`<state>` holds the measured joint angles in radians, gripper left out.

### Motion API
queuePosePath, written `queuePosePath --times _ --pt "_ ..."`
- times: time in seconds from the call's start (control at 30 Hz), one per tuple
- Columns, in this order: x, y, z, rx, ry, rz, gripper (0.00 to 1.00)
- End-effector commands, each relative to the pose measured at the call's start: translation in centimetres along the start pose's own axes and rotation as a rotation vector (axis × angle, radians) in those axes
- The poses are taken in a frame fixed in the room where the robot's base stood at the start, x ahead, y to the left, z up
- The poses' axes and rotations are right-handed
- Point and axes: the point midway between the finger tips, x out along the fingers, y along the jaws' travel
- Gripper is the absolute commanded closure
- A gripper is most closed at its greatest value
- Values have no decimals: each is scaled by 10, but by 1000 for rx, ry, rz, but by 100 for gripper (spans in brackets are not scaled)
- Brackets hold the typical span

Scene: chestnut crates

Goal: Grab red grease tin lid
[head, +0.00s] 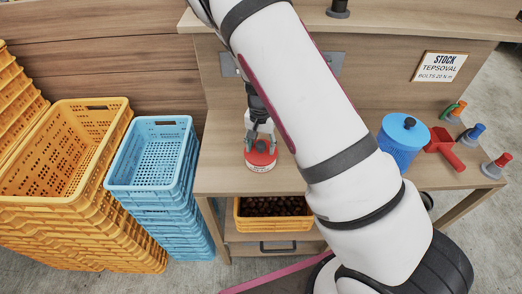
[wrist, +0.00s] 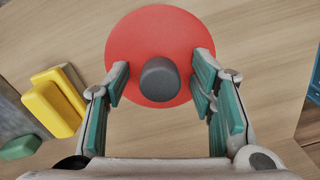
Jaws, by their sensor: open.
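The red grease tin (head: 261,161) stands on the wooden workbench, left of my arm in the head view. Its round red lid (wrist: 138,40) fills the upper middle of the wrist view, with a dark grey knob (wrist: 159,78) at its centre. My gripper (wrist: 162,80) is open above the lid, with its teal-padded fingers on either side of the knob and apart from it. In the head view my gripper (head: 260,143) is over the tin and hides part of the lid. I cannot tell the exact height of the fingertips above the lid.
A blue tin (head: 401,145) and a red hammer-like tool (head: 445,148) are on the bench at right. Yellow blocks (wrist: 54,104) lie left of the lid. Blue crates (head: 150,185) and orange crates (head: 70,200) are stacked left of the workbench (head: 225,180).

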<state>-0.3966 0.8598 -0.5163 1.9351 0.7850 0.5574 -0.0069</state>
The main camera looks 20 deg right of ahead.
Motion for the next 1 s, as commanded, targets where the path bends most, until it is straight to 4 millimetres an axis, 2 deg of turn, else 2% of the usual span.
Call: queuePosePath --times 0.07,0.2,0.3,0.73,1.0 --pt "0 0 0 0 0 0 49" --pt "0 0 0 0 0 0 81" --pt "0 0 0 0 0 0 100" --pt "-4 0 0 1 0 -1 100" --pt "-29 -2 -1 -1 1 -3 100"
